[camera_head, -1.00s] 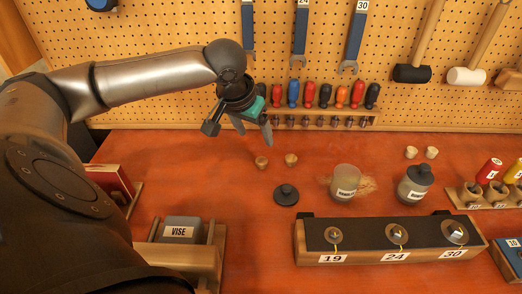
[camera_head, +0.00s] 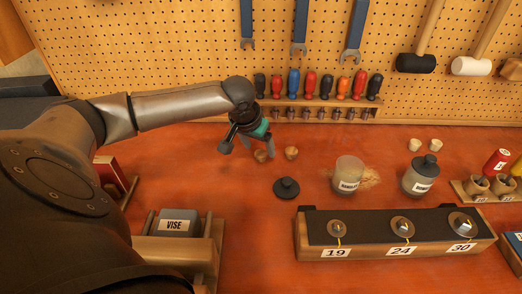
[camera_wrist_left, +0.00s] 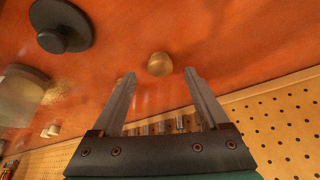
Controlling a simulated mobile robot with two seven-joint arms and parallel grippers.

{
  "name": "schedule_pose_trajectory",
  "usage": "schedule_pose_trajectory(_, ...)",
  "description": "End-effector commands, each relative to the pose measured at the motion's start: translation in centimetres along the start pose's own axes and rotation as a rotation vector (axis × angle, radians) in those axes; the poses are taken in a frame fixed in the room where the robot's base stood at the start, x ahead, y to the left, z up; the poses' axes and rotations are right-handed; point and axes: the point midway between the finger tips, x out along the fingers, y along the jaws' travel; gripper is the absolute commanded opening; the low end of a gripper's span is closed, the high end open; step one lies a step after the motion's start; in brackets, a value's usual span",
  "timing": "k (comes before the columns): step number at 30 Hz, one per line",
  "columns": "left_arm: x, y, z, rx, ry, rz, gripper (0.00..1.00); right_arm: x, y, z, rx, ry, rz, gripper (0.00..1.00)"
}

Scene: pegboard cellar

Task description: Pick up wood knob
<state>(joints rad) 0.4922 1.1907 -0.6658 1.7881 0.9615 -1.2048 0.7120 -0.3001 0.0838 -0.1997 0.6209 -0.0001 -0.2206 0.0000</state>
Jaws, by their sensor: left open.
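Two small round wood knobs lie on the red-brown bench in the head view: a left wood knob (camera_head: 261,156) and a right wood knob (camera_head: 291,153). My left gripper (camera_head: 259,149) is open and points down close to the left knob, partly covering it. In the left wrist view, one wood knob (camera_wrist_left: 160,64) shows ahead of and between the two open fingertips (camera_wrist_left: 160,72), with nothing gripped. Which of the two knobs this is, I cannot tell for certain. My right gripper is not in view.
A black knobbed lid (camera_head: 286,188) lies in front of the knobs. An open jar (camera_head: 349,175) and a lidded jar (camera_head: 419,175) stand to the right. Behind is a screwdriver rack (camera_head: 318,113) on the pegboard.

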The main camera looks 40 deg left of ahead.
Motion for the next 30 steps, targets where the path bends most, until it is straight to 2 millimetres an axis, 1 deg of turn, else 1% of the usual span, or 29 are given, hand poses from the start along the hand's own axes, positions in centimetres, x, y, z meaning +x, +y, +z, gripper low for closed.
schedule_pose_trajectory(1,1.1,0.0,0.3,-0.001,-0.002,0.000,0.78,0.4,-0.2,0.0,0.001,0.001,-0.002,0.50)
schedule_pose_trajectory(3,1.9,0.0,0.2,-0.001,0.000,0.001,0.78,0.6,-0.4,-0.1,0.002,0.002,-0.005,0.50)
schedule_pose_trajectory(6,2.6,0.0,0.1,0.001,0.001,0.001,0.78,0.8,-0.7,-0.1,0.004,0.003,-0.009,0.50)
schedule_pose_trajectory(14,2.7,0.0,0.1,0.002,0.001,0.000,0.77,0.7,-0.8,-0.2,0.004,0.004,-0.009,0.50)
schedule_pose_trajectory(30,2.7,0.0,0.1,0.001,0.000,0.000,0.16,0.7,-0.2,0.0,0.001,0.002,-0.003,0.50)
